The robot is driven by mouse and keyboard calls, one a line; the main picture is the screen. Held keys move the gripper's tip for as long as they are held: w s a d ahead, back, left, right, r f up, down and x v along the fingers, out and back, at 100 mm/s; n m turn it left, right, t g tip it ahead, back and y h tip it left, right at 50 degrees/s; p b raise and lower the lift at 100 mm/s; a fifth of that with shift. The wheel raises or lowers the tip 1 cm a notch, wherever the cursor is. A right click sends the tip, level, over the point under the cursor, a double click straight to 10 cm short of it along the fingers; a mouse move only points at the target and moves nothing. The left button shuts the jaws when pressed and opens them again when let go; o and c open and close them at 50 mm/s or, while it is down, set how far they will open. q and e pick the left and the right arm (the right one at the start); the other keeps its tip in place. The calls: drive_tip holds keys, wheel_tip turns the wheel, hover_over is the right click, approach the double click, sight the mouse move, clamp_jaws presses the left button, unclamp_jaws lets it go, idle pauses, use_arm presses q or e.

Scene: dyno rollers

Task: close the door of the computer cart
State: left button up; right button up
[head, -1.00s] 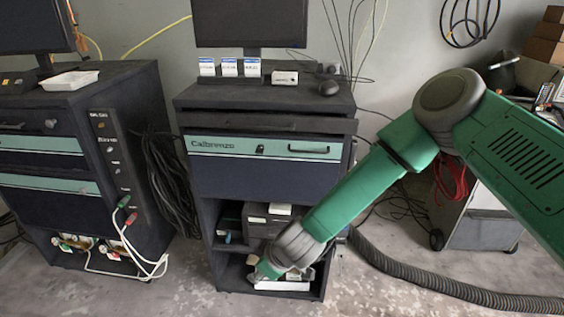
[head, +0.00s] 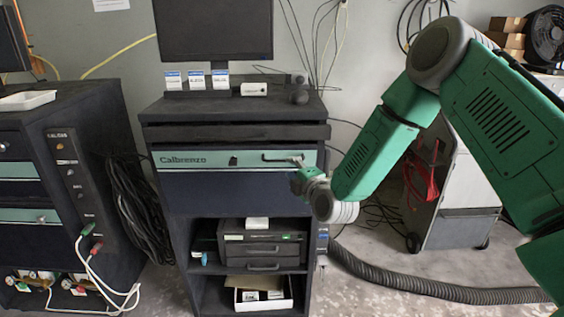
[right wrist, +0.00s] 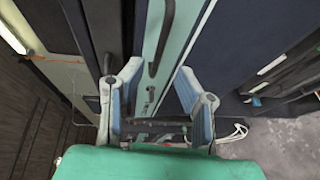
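The computer cart (head: 170,240) stands in the middle of the head view. Its dark front door panel (head: 235,190) has a teal strip lettered "Calbrenzo" and a black bar handle (head: 282,158). Open shelves show below the panel. My right gripper (head: 299,165) is at the right end of the handle. In the right wrist view, my right gripper (right wrist: 160,75) has its fingers spread, and the black handle (right wrist: 158,45) and teal strip run lengthwise beyond the gap between them. Contact with the handle cannot be told. My left gripper is not in view.
A second dark cart (head: 90,130) stands at the left, with black cables between the carts. A monitor (head: 213,30) sits on top of the computer cart. A grey hose (head: 420,288) lies on the floor at the right. A white box (head: 262,295) sits on the bottom shelf.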

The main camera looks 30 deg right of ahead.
sight(283, 161)
drive_tip(key=w, duration=0.4)
drive_tip(key=w+d, duration=0.1)
drive_tip(key=w, duration=0.1)
drive_tip(key=shift+w+f, duration=0.1)
drive_tip(key=shift+f, duration=0.2)
drive_tip(key=shift+c, duration=0.4)
clamp_jaws()
